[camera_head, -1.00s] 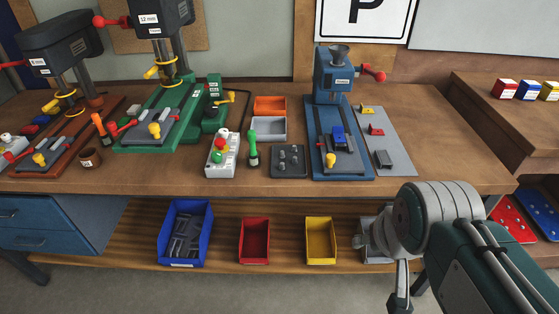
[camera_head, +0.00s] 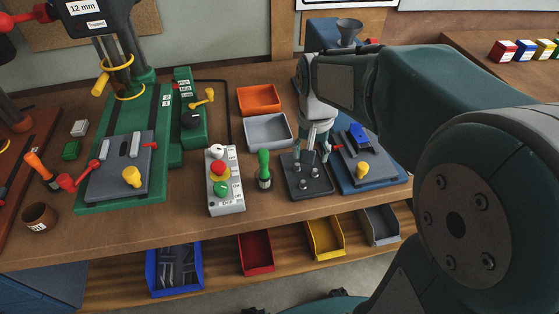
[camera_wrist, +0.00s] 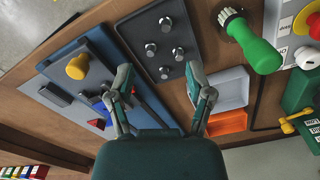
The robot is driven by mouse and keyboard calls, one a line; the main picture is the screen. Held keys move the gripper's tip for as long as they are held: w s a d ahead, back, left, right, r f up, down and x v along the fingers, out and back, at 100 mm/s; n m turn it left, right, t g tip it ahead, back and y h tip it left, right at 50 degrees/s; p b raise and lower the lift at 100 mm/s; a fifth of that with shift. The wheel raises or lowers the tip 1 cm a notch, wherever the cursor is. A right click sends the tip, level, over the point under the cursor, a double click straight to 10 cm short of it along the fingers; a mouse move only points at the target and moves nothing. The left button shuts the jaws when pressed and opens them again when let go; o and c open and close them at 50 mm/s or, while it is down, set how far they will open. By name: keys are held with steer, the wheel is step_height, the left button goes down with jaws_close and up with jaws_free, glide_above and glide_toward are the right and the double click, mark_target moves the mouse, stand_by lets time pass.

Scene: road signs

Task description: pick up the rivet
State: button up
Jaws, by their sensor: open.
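Several small grey metal rivets stand on a dark square tray (camera_head: 320,192). One rivet (camera_head: 303,185) shows near the tray's front edge. In the wrist view several rivets stand apart on the same tray (camera_wrist: 143,28), and the nearest rivet (camera_wrist: 164,72) lies between the lines of my two fingers. My gripper (camera_head: 311,157) points down above the back part of the tray, and its fingers hide some of it.
A green-handled tool (camera_head: 264,168) and a white control box (camera_head: 225,180) stand left of the tray. A blue press base (camera_head: 375,182) is close on the right. Grey (camera_head: 267,145) and orange (camera_head: 259,110) bins lie behind. Coloured bins sit on the shelf below.

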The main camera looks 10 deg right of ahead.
glide_above(302, 187)
steer(key=d, duration=0.1)
step_height(302, 187, down, 5)
steer(key=shift+s+d, duration=0.15)
steer(key=shift+a+f, duration=0.35)
steer(key=shift+f, duration=0.25)
steer(key=f, duration=0.3)
steer(key=shift+a+f, duration=0.35)
steer(key=shift+a, duration=0.05)
steer(key=shift+w+d+f, duration=0.2)
steer(key=shift+d+f, duration=0.05)
steer(key=shift+f, duration=0.3)
steer(key=shift+a, duration=0.15)
steer(key=c, duration=0.8)
